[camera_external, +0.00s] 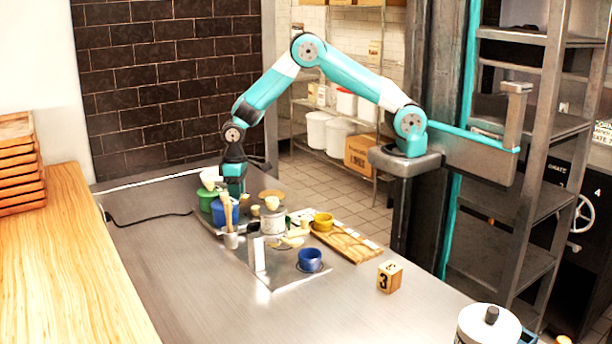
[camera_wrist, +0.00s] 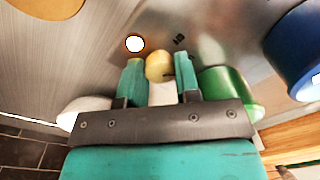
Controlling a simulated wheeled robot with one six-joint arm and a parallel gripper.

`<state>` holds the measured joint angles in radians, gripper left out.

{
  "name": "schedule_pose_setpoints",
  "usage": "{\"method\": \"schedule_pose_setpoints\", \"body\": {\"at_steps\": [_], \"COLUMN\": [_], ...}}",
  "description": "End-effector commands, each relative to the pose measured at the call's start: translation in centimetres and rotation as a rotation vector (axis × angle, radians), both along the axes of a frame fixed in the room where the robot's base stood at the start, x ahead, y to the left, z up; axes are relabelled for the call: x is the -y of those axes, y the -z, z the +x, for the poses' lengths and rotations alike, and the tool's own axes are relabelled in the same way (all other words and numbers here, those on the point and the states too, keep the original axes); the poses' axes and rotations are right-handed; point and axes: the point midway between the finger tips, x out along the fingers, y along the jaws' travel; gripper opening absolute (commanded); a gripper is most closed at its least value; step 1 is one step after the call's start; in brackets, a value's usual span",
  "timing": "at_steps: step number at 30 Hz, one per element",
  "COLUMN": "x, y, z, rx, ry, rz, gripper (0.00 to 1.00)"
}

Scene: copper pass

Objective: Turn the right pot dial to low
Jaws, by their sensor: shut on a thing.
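A small pale-yellow knob (camera_wrist: 159,66), which looks like a dial, sits between the fingertips of my gripper (camera_wrist: 159,72) in the wrist view. The two teal fingers are shut on its sides. A small dark mark (camera_wrist: 178,40) shows on the metal surface just beyond it, too small to read. In the external view my gripper (camera_external: 235,188) points down behind the blue pot (camera_external: 226,211) and beside the green pot (camera_external: 206,199); its fingertips are largely hidden there. The green pot (camera_wrist: 228,88) is close to the right finger in the wrist view. I cannot tell the dial's setting.
The blue pot (camera_wrist: 300,52) shows at the wrist view's right edge. A white rounded thing (camera_wrist: 82,107) is left of the gripper. A holder with a brush (camera_external: 231,238), a wooden board (camera_external: 347,242), a blue cup (camera_external: 310,260) and a numbered block (camera_external: 389,277) crowd the counter.

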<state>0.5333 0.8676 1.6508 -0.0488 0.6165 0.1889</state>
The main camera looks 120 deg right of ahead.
Motion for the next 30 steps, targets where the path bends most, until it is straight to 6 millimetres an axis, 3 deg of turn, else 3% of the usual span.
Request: {"method": "schedule_pose_setpoints", "body": {"at_steps": [11, 28, 29, 30], "x": [0.01, 0.02, 0.02, 0.02], "y": [-0.07, -0.09, -0.09, -0.09], "z": [0.01, 0.03, 0.03, 0.03], "rx": [0.001, 0.002, 0.002, 0.002], "ry": [0.169, 0.197, 0.197, 0.197], "rz": [-0.001, -0.001, -0.001, -0.001], "gripper": [0.07, 0.07, 0.35, 0.44]}}
